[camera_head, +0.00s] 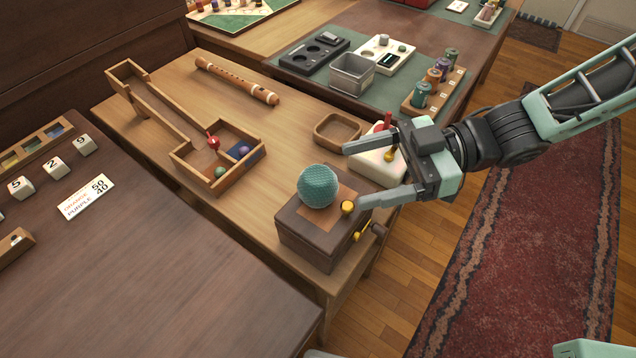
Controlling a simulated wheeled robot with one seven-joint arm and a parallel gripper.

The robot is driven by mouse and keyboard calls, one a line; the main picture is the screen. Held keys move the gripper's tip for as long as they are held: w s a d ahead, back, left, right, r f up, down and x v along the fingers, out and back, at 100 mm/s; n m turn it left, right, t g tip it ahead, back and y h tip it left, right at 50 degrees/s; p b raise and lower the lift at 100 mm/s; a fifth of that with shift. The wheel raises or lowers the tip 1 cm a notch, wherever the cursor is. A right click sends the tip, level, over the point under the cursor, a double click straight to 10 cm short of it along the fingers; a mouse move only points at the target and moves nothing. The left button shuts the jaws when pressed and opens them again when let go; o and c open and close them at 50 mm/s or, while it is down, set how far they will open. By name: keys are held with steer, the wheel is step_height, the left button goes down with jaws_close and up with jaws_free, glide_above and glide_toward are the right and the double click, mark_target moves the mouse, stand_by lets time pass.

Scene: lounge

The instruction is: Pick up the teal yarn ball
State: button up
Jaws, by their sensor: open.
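The teal yarn ball (318,186) is a round, textured ball. It rests on the tan square patch on top of a dark brown box (306,245) near the table's front right corner. My gripper (352,175) comes in from the right with its two fingers spread wide. The fingers point left, toward the ball. The near fingertip appears close to a yellow knob (347,207) at the box's right edge. Nothing is between the fingers. I cannot tell the exact height of the fingers relative to the ball.
A small wooden tray (337,130) and a white box with a red lever (378,165) stand behind my gripper. A wooden compartment tray (240,175) with small balls and a flute (237,80) lie to the left. A yellow-ended crank (370,232) sticks out of the brown box's right side.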

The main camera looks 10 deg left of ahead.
mark_target(318, 184)
steer(key=b+x, duration=0.1)
steer(key=x, duration=0.6)
steer(key=shift+s+a+f, duration=0.1)
steer(key=shift+a, duration=0.1)
steer(key=c, duration=1.1)
